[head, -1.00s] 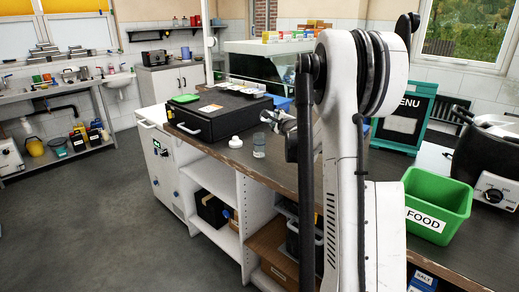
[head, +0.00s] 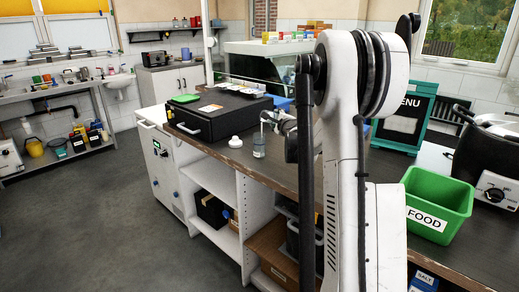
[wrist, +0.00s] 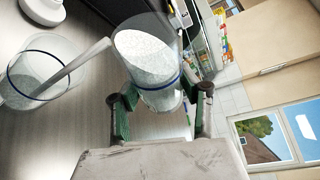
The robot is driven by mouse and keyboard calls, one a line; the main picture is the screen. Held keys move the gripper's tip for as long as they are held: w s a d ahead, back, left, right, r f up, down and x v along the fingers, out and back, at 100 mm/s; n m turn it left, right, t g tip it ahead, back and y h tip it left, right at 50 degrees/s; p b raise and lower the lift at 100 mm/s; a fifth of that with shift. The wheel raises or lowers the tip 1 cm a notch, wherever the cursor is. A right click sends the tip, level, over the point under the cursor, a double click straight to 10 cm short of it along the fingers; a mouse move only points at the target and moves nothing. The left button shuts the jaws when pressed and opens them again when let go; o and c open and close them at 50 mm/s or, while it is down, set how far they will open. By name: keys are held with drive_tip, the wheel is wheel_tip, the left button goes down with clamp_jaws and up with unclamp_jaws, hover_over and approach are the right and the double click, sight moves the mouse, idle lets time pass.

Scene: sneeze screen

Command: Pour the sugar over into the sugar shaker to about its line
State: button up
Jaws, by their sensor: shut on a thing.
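My gripper (wrist: 160,97) is shut on a clear container (wrist: 150,62) of white sugar with a blue line around it. The container is tilted, its mouth toward the standing clear sugar shaker (wrist: 38,72). A pale stream of sugar (wrist: 78,68) runs from its lip into the shaker. The shaker also has a blue line; some sugar shows inside it, but its exact level is unclear. In the head view the shaker (head: 259,147) stands upright on the counter, with my gripper (head: 272,119) just above and right of it, partly hidden by my arm.
A small white lid-like piece (head: 235,142) sits left of the shaker. A black case (head: 215,115) lies behind it. A green FOOD bin (head: 437,200) and a dark cooker (head: 490,165) stand at the right. The counter (head: 285,172) is bare near its front edge.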

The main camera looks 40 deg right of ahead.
drive_tip(key=shift+f+n+t+h+b, duration=0.3)
drive_tip(key=shift+n+b, duration=0.6)
drive_tip(key=shift+b, duration=0.65)
idle(2.6)
drive_tip(key=shift+a+r+n+b, duration=0.2)
drive_tip(key=shift+r+n+b, duration=0.35)
drive_tip(key=shift+n+b, duration=0.15)
idle(3.1)
